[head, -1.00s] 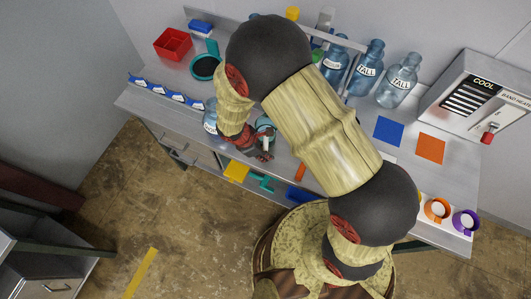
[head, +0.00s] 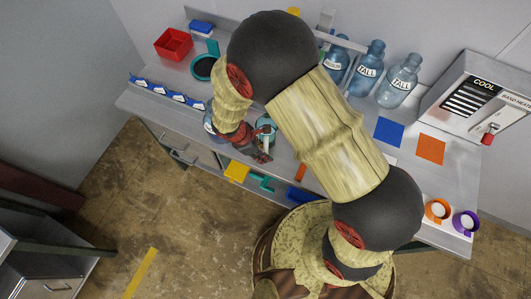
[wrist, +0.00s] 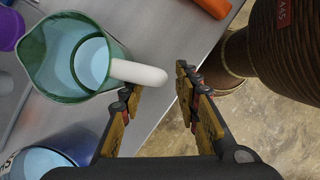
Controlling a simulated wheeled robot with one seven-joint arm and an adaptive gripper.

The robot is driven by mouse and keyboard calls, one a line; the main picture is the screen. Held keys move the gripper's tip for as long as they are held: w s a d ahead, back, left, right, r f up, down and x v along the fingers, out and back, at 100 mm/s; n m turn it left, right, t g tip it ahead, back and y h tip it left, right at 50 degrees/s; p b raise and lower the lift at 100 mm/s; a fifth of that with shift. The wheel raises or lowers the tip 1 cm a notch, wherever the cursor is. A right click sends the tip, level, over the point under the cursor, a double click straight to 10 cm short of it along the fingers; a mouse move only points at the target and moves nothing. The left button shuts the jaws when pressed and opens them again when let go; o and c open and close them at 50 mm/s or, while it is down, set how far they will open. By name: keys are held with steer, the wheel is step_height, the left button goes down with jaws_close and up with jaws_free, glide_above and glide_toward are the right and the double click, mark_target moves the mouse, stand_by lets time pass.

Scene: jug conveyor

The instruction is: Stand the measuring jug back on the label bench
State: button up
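In the head view the jug (head: 266,127) is on the front part of the metal bench (head: 315,150), partly hidden by my arm. My gripper (wrist: 158,88) is open, its fingers apart. The end of the white handle (wrist: 138,72) reaches toward the gap between the fingertips, close to the left finger; I cannot tell whether they touch. My gripper (head: 264,150) is at the bench's front edge.
Blue bottles marked TALL (head: 367,68) stand at the back. A bottle (head: 210,120) is left of the jug, partly behind my wrist. A red bin (head: 172,43), blue square (head: 389,132) and orange square (head: 430,149) lie on the bench. An orange bar (wrist: 213,7) is near my gripper.

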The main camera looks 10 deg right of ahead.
steer(key=v, duration=0.9)
steer(key=shift+r, duration=0.25)
steer(key=d+r+m+y, duration=0.1)
steer(key=d+r+m, duration=0.2)
steer(key=r, duration=0.3)
steer(key=d+r+m+t+y, duration=0.1)
steer(key=d+r+m, duration=0.2)
steer(key=r, duration=0.3)
steer(key=d+r+m+y, duration=0.1)
steer(key=d+r+m, duration=0.15)
steer(key=r, duration=0.25)
steer(key=s+d+r+m+t, duration=0.2)
steer(key=s+d+r+m, duration=0.2)
steer(key=r, duration=0.3)
steer(key=s+d+r+m+t+y, duration=0.1)
steer(key=s+d+r+m+t, duration=0.1)
steer(key=s+d+r+m, duration=0.2)
step_height(320, 180, up, 3)
steer(key=s+m, duration=0.2)
steer(key=s, duration=0.1)
steer(key=shift+d+y, duration=0.15)
steer(key=shift+y, duration=0.15)
steer(key=shift+f, duration=0.15)
step_height(320, 180, down, 16)
steer(key=b, duration=1.5)
steer(key=shift+b, duration=0.4)
